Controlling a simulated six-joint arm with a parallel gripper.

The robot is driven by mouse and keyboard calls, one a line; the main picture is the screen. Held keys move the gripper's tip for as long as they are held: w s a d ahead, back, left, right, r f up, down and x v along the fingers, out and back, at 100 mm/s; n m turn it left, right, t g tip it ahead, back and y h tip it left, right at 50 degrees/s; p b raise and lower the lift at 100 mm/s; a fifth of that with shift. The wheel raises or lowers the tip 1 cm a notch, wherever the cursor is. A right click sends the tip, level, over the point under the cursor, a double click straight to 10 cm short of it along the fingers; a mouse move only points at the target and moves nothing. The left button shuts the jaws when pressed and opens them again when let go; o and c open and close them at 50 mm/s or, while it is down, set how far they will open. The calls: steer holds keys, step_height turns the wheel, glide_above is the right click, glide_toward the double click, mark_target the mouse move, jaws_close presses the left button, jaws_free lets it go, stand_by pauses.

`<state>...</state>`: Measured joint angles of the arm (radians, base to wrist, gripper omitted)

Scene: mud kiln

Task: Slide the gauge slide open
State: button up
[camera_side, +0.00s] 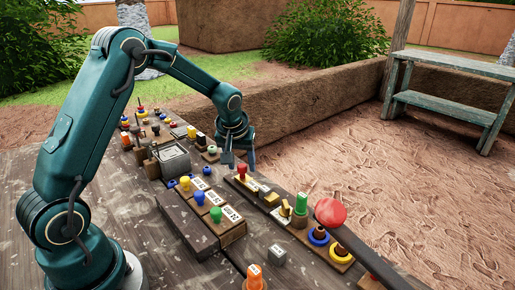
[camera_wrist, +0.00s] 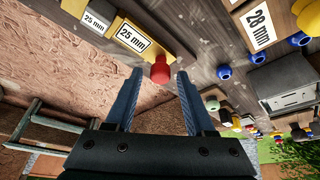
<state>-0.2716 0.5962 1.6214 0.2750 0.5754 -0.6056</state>
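The gauge slide appears to be the wooden strip with a red knob (camera_side: 242,171) and small labels along the right side of the bench. In the wrist view the red knob (camera_wrist: 160,72) stands at the end of a yellow piece (camera_wrist: 132,37) marked "25 mm", with another "25 mm" label (camera_wrist: 96,21) beside it. My gripper (camera_side: 239,163) is just above the knob. In the wrist view my gripper (camera_wrist: 160,76) is open, and the knob shows between the fingertips with gaps on both sides. How far the tips reach down around it is unclear.
A wooden block with blue, yellow and green knobs (camera_side: 216,215) stands nearby. A grey metal box (camera_side: 174,160) is behind it. A green cylinder (camera_side: 301,204) and ringed pegs (camera_side: 319,236) stand towards the front right.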

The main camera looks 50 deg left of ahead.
jaws_close()
stand_by(1.2)
